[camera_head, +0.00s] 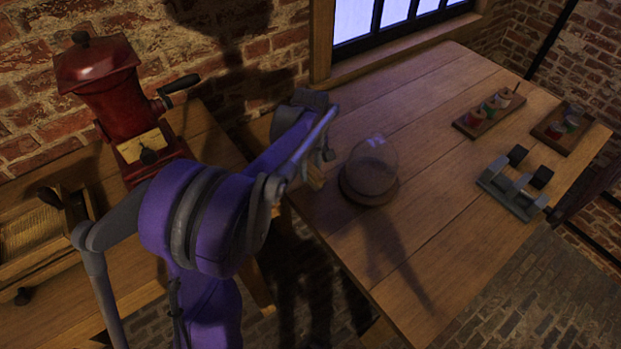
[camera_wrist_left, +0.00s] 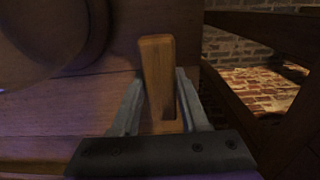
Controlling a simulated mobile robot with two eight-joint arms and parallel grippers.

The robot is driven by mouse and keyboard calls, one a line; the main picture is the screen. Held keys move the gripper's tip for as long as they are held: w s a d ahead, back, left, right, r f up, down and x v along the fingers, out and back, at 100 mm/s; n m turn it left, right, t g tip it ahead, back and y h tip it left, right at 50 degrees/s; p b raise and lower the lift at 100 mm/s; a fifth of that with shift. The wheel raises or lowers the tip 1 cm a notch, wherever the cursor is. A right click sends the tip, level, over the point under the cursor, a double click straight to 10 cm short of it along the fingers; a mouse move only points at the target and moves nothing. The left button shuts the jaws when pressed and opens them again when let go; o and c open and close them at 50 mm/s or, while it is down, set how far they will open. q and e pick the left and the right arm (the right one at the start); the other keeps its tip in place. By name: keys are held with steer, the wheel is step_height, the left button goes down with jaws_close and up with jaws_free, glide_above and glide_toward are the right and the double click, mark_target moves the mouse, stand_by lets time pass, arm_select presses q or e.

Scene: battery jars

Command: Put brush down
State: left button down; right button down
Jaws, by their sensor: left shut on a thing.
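My left gripper (camera_wrist_left: 160,76) is shut on a light wooden piece, which I take to be the brush (camera_wrist_left: 156,55). Its two grey fingers sit on either side of the wood in the left wrist view. The brush's far end and any bristles cannot be made out. In the head view my left arm reaches to the near left edge of the long wooden table (camera_head: 430,150), where the gripper is mostly hidden by the arm. My right gripper is in neither view.
A glass jar on a round wooden base (camera_head: 370,190) stands just right of my left arm. Racks with small items (camera_head: 488,112) and a grey metal fixture (camera_head: 513,188) are farther right. A red grinder (camera_head: 100,75) stands on the left bench. The table's middle is clear.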

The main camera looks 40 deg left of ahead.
mark_target(310, 178)
arm_select(q)
steer(key=shift+f, duration=1.95)
steer(key=shift+f+b, duration=0.15)
steer(key=shift+b, duration=0.2)
steer(key=shift+c, duration=2.1)
jaws_free()
